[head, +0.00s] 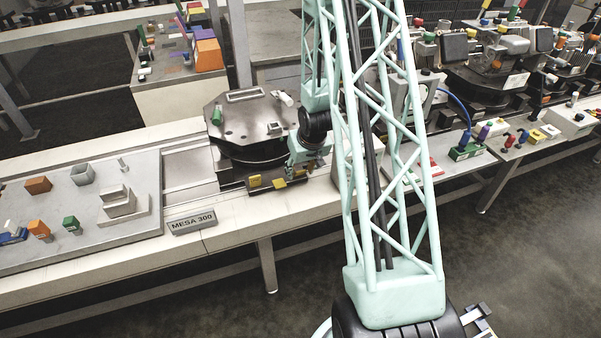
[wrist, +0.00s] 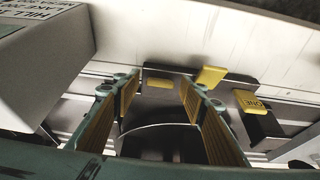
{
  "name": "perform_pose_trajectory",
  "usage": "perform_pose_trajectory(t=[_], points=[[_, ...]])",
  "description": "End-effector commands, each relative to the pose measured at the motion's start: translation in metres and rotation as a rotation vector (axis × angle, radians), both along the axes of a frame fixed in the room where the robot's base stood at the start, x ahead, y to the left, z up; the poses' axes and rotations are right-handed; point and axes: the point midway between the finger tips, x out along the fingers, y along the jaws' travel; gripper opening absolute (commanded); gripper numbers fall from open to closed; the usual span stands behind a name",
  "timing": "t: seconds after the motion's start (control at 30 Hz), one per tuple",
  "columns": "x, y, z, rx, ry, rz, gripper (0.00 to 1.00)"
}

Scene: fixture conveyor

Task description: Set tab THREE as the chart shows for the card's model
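The card (head: 192,222) reads "MESA 300" and stands on the conveyor's front edge in the head view. Yellow tabs (head: 255,181) sit on dark blocks below the octagonal fixture. In the wrist view one tab (wrist: 251,102) is marked ONE, to the right of my fingers. A second yellow tab (wrist: 211,77) stands tilted up near the right fingertip. A third yellow piece (wrist: 160,84) lies low on the dark block, seen between the fingers; its marking is not readable. My gripper (wrist: 158,82) is open and empty; it also shows in the head view (head: 306,168). I cannot identify the chart.
A grey box (wrist: 45,60) with partly cut-off lettering is close on the left in the wrist view. The octagonal fixture (head: 245,125) is beside my gripper. A grey plate (head: 120,240) with several blocks lies left. My mast hides part of the conveyor.

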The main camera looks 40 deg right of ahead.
Motion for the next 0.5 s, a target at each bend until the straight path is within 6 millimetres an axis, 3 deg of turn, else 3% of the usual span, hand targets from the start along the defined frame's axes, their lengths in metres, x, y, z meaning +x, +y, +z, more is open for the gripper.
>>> perform_pose_trajectory(t=[0.5], points=[[0.0038, -0.0017, -0.0089, 0.000, -0.001, 0.000, 0.39]])
